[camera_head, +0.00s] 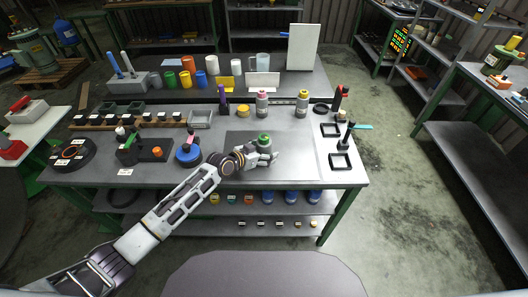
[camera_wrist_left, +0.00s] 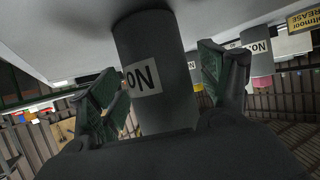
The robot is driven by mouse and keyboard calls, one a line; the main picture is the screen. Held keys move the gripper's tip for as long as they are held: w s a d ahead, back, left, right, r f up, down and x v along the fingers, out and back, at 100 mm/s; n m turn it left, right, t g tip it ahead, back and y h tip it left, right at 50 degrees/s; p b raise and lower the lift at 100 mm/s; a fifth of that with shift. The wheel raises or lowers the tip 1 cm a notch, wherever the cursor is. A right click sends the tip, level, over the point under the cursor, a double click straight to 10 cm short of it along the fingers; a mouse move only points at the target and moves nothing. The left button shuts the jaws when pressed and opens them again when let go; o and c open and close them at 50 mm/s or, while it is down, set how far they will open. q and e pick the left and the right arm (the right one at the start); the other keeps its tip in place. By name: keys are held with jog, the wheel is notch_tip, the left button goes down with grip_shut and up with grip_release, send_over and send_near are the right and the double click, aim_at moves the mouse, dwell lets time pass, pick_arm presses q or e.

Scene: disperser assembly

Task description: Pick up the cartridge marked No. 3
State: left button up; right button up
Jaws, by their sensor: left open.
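A grey cartridge with a green top (camera_head: 264,139) stands at my left gripper (camera_head: 268,158) on the dark mat. In the left wrist view, which is upside down, the grey cartridge (camera_wrist_left: 152,50) stands between the two open fingers (camera_wrist_left: 165,95). Its white label reads "No"; the number is turned out of sight. I cannot tell whether the fingers touch it. A cartridge with a pink top (camera_head: 262,105) and one with a yellow top (camera_head: 302,108) stand farther back; their numbers are too small to read. My right gripper is not in view.
A blue round device (camera_head: 188,153) and a green device (camera_head: 130,152) stand left of the gripper. A purple upright item (camera_head: 223,98) and a yellow disc (camera_head: 243,111) are behind. Black square frames (camera_head: 340,162) lie on the white panel at right.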

aim_at(264, 136)
pick_arm(q)
jog(key=c, duration=1.7)
jog(key=shift+r, duration=0.1)
grip_shut()
jog(key=shift+r, duration=0.15)
jog(key=shift+w+r, duration=0.1)
jog(key=shift+r, duration=0.4)
jog(key=shift+r+b, duration=0.3)
jog(key=shift+r, duration=4.1)
